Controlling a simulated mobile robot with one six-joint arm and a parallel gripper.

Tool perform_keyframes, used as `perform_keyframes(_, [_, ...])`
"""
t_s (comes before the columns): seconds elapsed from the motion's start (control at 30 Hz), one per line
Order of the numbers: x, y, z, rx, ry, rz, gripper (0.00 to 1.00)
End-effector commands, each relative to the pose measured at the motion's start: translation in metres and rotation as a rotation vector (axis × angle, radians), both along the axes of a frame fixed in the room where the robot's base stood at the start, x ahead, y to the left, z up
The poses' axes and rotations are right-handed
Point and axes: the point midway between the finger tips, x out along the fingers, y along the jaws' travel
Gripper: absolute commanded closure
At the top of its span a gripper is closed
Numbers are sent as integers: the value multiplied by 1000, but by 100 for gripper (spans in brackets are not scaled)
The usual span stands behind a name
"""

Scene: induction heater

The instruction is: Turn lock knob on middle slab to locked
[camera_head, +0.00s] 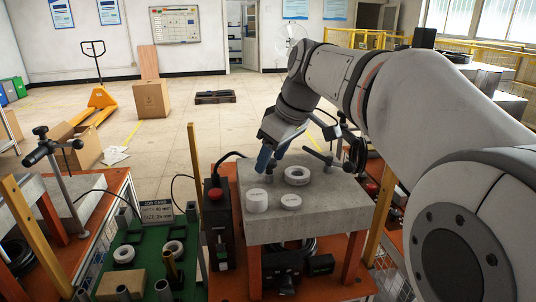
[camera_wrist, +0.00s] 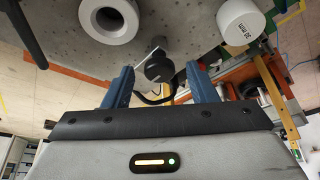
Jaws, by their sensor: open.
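The middle slab (camera_head: 308,225) is a grey stone block on an orange bench. My gripper (camera_head: 272,160) is over its back left part, tilted down, with blue fingers. In the wrist view my gripper (camera_wrist: 158,82) is open, its two fingers well apart. A round black knob (camera_wrist: 158,67) on a grey metal bracket shows in the gap between them, clear of both. I cannot tell how deep it sits between the fingers or which way it is turned. In the head view the fingers largely hide this spot.
A dark bar with black ends (camera_head: 318,156) stands at the back right. A black box with a red button (camera_head: 216,215) stands left of the slab.

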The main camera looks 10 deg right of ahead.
Motion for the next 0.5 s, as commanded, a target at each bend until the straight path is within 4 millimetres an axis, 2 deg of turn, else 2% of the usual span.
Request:
perform_keyframes(0.07, [0, 0, 0, 0, 0, 0, 48])
perform_keyframes(0.5, [0, 0, 0, 0, 0, 0, 83])
